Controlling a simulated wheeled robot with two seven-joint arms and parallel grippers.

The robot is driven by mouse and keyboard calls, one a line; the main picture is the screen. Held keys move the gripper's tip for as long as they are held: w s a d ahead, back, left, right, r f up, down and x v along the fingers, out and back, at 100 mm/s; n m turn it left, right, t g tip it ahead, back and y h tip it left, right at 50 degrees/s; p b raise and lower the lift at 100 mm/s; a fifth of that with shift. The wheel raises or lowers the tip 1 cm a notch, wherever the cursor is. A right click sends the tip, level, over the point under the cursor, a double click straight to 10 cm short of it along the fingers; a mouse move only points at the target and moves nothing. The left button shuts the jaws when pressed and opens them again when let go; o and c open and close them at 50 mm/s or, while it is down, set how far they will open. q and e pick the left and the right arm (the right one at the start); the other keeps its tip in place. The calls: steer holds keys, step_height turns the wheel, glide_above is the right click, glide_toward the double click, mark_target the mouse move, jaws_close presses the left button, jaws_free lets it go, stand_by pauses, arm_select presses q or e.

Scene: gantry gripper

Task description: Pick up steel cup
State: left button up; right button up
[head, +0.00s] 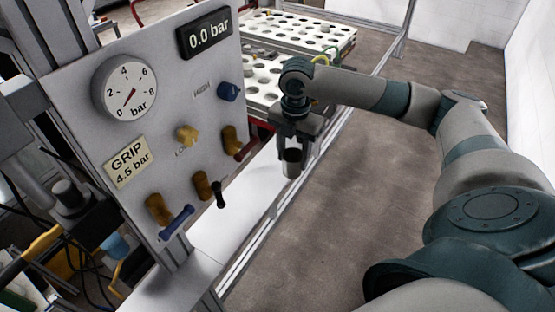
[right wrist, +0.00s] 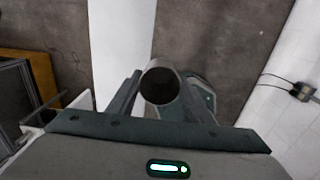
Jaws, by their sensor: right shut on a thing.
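The steel cup (head: 291,163) is a small dark grey metal cylinder. It hangs below my right gripper (head: 293,150) in the head view, to the right of the gauge panel. In the right wrist view, the cup (right wrist: 160,84) shows its round open rim and dark inside between the two fingers of my right gripper (right wrist: 160,98). The right gripper is shut on the cup. The cup is in front of the floor and the white bench edge in the picture; its height above them is hard to judge. My left gripper does not show.
The gauge panel (head: 155,95) with knobs and valve handles stands at the left. A white bench surface (head: 232,212) with a metal rail lies below it. White trays with round holes (head: 300,35) are at the back. Open brown floor (head: 350,215) lies right of the rail.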

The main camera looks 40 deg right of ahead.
steer(key=s+r, duration=0.1)
steer(key=s+d+r, duration=0.1)
steer(key=s, duration=0.1)
steer(key=shift+s+d+r+b, duration=0.1)
steer(key=shift+s+r+b, duration=0.05)
steer(key=shift+b, duration=0.25)
